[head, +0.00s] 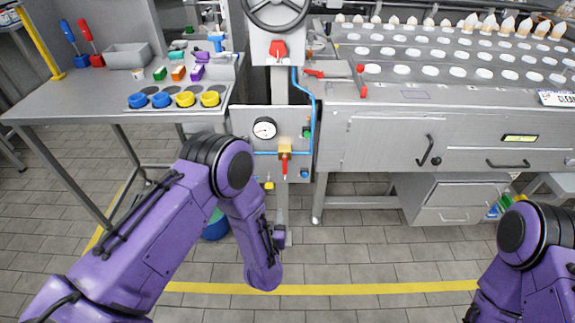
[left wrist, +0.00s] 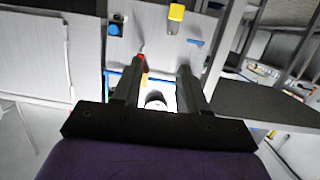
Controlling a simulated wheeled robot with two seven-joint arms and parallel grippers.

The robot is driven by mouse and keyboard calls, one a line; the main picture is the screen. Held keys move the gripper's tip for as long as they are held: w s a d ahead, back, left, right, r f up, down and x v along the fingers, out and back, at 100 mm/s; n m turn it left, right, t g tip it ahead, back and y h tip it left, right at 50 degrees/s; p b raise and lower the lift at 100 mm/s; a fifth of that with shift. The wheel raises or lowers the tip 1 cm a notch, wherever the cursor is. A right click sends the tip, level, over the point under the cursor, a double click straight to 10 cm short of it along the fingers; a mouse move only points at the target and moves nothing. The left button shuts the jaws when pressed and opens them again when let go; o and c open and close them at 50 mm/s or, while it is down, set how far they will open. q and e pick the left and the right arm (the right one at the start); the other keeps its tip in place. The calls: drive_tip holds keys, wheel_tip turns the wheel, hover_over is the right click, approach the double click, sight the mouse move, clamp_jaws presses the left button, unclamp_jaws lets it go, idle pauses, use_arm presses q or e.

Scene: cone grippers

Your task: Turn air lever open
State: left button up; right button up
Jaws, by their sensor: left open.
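The air lever is a red handle (head: 284,168) hanging straight down from a yellow valve body (head: 285,148) on the grey panel below the handwheel. My left gripper (head: 278,237) is below the lever in the head view, small and mostly end-on. In the left wrist view its two fingers (left wrist: 158,85) are spread apart with nothing clamped between them. The red lever (left wrist: 141,62) shows there beside the left-hand fingertip; whether they touch cannot be told. The valve body is largely hidden in that view. My right arm is at the right edge, its gripper out of frame.
A round pressure gauge (head: 265,128) sits left of the valve, with a blue hose (head: 312,100) to the right. A yellow knob (head: 269,185) and blue button (head: 304,174) are low on the panel. A workbench (head: 65,100) stands left, a steel machine (head: 380,140) right.

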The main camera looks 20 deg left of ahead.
sight(285, 165)
use_arm(q)
drive_tip(key=w+d+r+t+y, duration=0.1)
drive_tip(key=w+d+r+t, duration=0.15)
drive_tip(key=w+r, duration=0.3)
drive_tip(key=x, duration=0.9)
drive_tip(key=shift+w+a+p, duration=0.2)
drive_tip(key=shift+w+p, duration=0.1)
drive_tip(key=shift+p, duration=0.1)
clamp_jaws()
